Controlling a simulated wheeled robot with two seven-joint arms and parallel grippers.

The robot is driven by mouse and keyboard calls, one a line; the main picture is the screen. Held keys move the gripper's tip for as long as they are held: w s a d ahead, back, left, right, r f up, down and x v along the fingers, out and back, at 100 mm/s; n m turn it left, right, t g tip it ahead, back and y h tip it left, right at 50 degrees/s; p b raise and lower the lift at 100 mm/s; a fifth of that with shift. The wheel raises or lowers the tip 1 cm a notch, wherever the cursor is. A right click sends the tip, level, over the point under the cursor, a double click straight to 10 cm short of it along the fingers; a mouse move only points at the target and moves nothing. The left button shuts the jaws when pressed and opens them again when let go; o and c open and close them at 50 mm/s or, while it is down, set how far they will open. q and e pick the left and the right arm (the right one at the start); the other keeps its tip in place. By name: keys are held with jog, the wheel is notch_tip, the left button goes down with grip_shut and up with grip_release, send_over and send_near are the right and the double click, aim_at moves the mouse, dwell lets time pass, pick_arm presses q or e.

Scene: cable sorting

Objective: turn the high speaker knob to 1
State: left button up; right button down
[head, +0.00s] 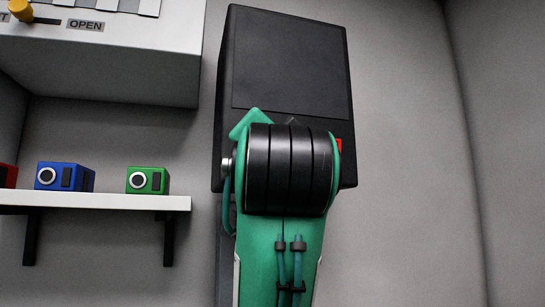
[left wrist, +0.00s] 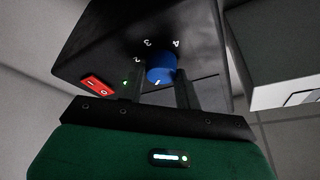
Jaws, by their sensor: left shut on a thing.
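The high speaker (head: 290,60) is a tall black box on the wall in the head view. My green and black arm covers its lower front there, hiding the knob and the fingers. In the left wrist view, the speaker's black panel (left wrist: 105,45) carries a round blue knob (left wrist: 160,66) with a white mark on its near side. The numbers 2, 3 and 4 show around it, and a small green mark sits at its left. My left gripper (left wrist: 161,78) is shut on the knob, one finger at each side. My right gripper is not in view.
A red rocker switch (left wrist: 97,86) sits left of the knob. In the head view, a white shelf (head: 100,201) at left holds a blue box (head: 65,177) and a green box (head: 148,180). A white cabinet (head: 110,70) hangs above. The wall at right is clear.

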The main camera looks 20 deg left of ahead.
pick_arm(q)
jog(key=shift+m+h+b, duration=0.35)
jog(key=shift+m+h, duration=0.05)
jog(key=shift+m, duration=0.8)
jog(key=o, duration=1)
jog(key=shift+s, duration=0.1)
jog(key=b+v, duration=0.6)
jog(key=v, duration=0.7)
jog(key=shift+s+d, duration=0.1)
jog(key=shift+s, duration=0.25)
jog(key=shift+w, duration=0.1)
